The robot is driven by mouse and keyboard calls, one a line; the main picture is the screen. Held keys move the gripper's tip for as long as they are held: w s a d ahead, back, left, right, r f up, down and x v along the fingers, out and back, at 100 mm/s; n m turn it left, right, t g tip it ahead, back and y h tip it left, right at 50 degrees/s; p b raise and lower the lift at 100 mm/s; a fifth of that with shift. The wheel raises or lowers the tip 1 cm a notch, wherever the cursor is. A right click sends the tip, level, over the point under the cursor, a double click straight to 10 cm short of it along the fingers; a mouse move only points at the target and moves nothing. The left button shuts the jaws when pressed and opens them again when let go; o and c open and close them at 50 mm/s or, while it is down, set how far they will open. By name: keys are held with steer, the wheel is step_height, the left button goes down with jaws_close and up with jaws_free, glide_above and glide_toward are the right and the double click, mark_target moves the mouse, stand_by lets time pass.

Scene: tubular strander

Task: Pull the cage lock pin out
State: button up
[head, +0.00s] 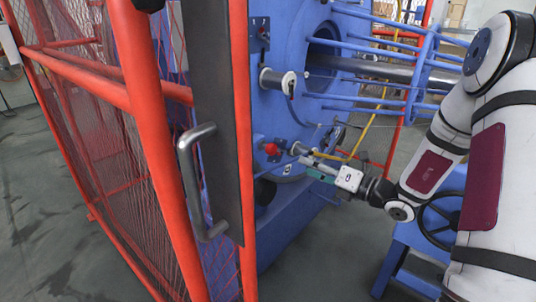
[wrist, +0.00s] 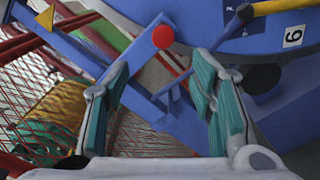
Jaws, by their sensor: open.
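A round red knob (head: 271,149) stands out from the blue machine face in the head view, just right of the red door post. I take it for the head of the cage lock pin. It also shows as a red ball (wrist: 163,36) at the top middle of the wrist view, by the end of a blue bar. My gripper (head: 305,163) is to the right of the knob and apart from it. In the wrist view its teal-padded fingers (wrist: 160,70) are spread with nothing held between them, and the knob appears beyond the fingertips. The pin's shaft is not visible.
A red mesh guard (head: 130,60) with a grey handle (head: 188,185) stands at the left. A pale spool (head: 278,80) sits above the knob. Blue rods (head: 390,50) and a yellow bar (head: 375,105) are above my gripper. A dark handwheel (head: 425,225) is below my arm.

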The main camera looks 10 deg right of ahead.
mark_target(274, 150)
steer(key=b+x, duration=0.3)
steer(key=x, duration=1)
steer(key=shift+w, duration=0.5)
steer(key=shift+c, duration=0.6)
